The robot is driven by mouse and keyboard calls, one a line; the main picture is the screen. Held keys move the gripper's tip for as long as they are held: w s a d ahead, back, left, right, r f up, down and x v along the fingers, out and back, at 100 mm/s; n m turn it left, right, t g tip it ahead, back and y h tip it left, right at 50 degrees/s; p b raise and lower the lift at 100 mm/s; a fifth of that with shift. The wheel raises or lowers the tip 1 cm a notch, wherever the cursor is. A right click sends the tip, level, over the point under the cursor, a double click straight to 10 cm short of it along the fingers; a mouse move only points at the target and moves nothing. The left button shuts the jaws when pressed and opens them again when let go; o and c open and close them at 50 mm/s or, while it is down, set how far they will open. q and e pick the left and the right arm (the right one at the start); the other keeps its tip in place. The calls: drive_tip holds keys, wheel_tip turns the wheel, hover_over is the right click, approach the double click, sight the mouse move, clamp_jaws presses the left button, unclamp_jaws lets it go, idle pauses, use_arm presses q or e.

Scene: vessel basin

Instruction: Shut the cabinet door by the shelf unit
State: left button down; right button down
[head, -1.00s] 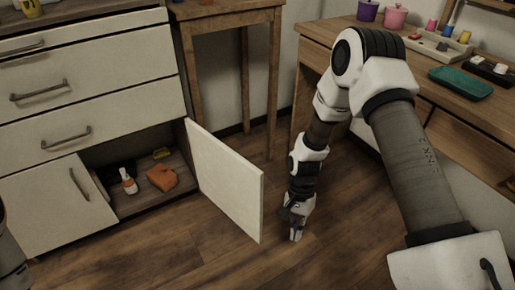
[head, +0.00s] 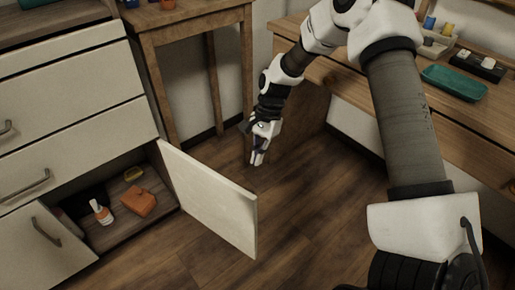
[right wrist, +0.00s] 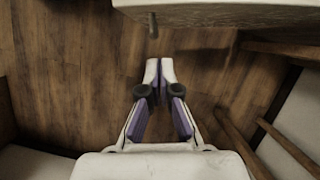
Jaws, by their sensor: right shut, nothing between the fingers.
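The open cabinet door (head: 212,205) is a pale panel swung out from the right side of the low compartment (head: 150,215) in the white cabinet (head: 75,100). My right gripper (head: 256,160) points down, shut and empty, to the right of the door and apart from it, behind it as seen from the head. In the right wrist view the right gripper (right wrist: 160,68) has its fingertips together, and a pale panel edge (right wrist: 235,14), likely the door, crosses the top with a small dark peg below it. My left gripper is not in view.
A wooden stand (head: 150,75) is behind the door. A wooden desk (head: 330,75) with a green tray (head: 453,83) is at right. The floor in front is clear.

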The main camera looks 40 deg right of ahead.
drive_tip(key=s+a+f+b, duration=0.1)
drive_tip(key=a+f+b, duration=0.2)
drive_tip(key=a, duration=0.2)
drive_tip(key=shift+s+f, duration=0.3)
drive_tip(key=shift+s, duration=0.1)
drive_tip(key=shift+a, duration=0.1)
